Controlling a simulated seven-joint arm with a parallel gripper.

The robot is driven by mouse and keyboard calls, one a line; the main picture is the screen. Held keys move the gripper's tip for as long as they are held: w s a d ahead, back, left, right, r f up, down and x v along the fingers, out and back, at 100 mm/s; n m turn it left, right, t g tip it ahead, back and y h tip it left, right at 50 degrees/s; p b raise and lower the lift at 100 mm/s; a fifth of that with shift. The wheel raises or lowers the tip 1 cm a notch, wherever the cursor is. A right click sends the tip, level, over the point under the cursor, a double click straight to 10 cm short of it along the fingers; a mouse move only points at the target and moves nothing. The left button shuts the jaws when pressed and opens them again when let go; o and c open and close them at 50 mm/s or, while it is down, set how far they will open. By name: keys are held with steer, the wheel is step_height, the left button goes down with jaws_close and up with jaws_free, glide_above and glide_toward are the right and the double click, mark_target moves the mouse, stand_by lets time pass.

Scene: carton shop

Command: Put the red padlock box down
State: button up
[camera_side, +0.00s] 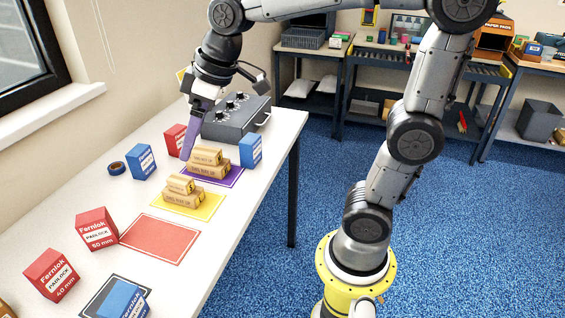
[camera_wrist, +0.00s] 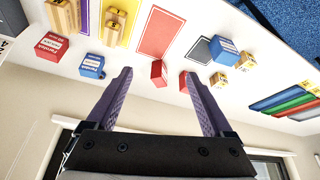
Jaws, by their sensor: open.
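Three red padlock boxes stand on the white table. In the side view one marked 50 mm (camera_side: 97,230) is left of the empty red mat (camera_side: 160,239), one marked 40 mm (camera_side: 50,275) is nearer the camera, and a third (camera_side: 174,139) is at the back, partly behind my gripper. My gripper (camera_side: 187,156) has purple fingers pointing down at the back of the table. In the wrist view my gripper (camera_wrist: 158,76) is open with nothing held. A red box (camera_wrist: 158,73) shows between the fingertips, farther off; another (camera_wrist: 184,81) is partly covered by the right finger.
Tan cartons (camera_side: 182,192) are stacked on the yellow mat (camera_side: 205,210) and on the purple mat. Blue boxes stand at the back left (camera_side: 141,162), at the back right (camera_side: 250,150) and on the black-framed mat (camera_side: 95,296). A grey case (camera_side: 235,118) is at the far end.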

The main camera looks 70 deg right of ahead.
steer(key=s+d+f+m, duration=0.1)
steer(key=s+f+m, duration=0.1)
steer(key=s, duration=0.6)
steer(key=s+d+f+m+t+h, duration=0.1)
steer(key=s+d+f, duration=0.1)
steer(key=s, duration=0.6)
steer(key=shift+d+f+m, duration=0.15)
steer(key=shift+f+m, duration=0.25)
steer(key=shift+f, duration=0.25)
steer(key=shift+s, duration=0.1)
steer(key=shift+o, duration=1.1)
